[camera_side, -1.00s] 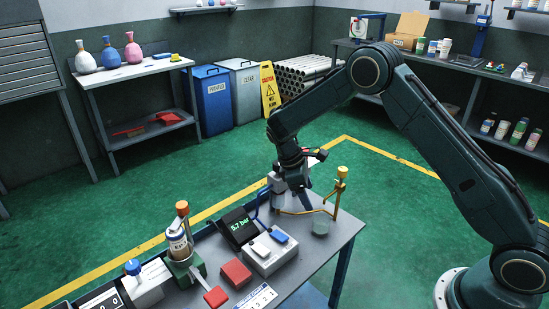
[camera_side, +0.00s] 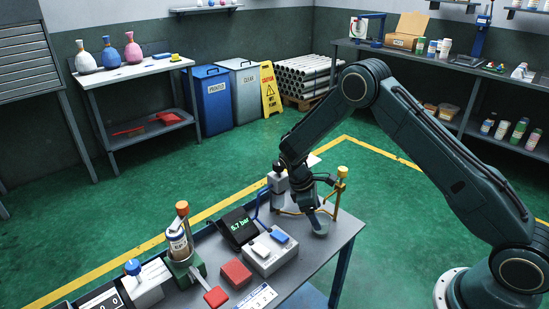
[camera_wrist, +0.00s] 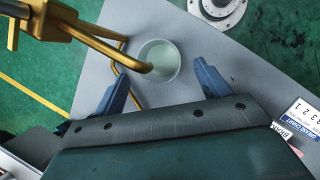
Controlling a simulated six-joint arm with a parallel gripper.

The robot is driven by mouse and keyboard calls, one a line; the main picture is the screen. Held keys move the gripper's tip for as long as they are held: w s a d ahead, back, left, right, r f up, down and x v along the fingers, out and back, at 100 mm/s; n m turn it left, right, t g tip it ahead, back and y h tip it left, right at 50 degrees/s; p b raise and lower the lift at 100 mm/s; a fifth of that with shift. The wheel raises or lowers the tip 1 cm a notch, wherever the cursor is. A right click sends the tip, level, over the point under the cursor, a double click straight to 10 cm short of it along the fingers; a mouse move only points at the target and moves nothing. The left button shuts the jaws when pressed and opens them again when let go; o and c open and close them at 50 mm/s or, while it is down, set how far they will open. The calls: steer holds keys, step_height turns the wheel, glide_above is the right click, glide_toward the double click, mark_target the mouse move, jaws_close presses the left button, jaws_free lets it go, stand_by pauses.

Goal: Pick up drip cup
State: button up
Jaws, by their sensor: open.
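The drip cup (camera_side: 321,228) is a small pale translucent cup standing upright near the right corner of the grey bench. In the wrist view the drip cup (camera_wrist: 160,62) shows from above, with the end of a brass pipe (camera_wrist: 105,48) over its rim. My gripper (camera_side: 314,224) is low over the bench, close beside the cup. In the wrist view my gripper (camera_wrist: 160,82) is open, with one blue finger on each side and slightly short of the cup. I cannot tell whether a finger touches it.
The brass stand (camera_side: 340,184) with its pipe rises right behind the cup. A grey-and-blue switch box (camera_side: 270,258), a pressure display (camera_side: 240,228) and a red block (camera_side: 236,272) lie to the left. The bench's right edge (camera_side: 352,240) is near the cup.

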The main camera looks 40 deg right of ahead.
mark_target(312, 228)
steer(key=shift+x, duration=1.85)
steer(key=c, duration=1.1)
steer(key=shift+r, duration=0.1)
steer(key=shift+r, duration=0.4)
steer(key=shift+w+a+r, duration=0.1)
steer(key=shift+a, duration=0.05)
steer(key=shift+w+a, duration=1.15)
steer(key=shift+w, duration=0.05)
steer(key=shift+w+a+r, duration=0.15)
steer(key=shift+w+a, duration=0.05)
step_height(312, 228, up, 14)
steer(key=shift+s+f, duration=0.1)
steer(key=shift+f, duration=0.15)
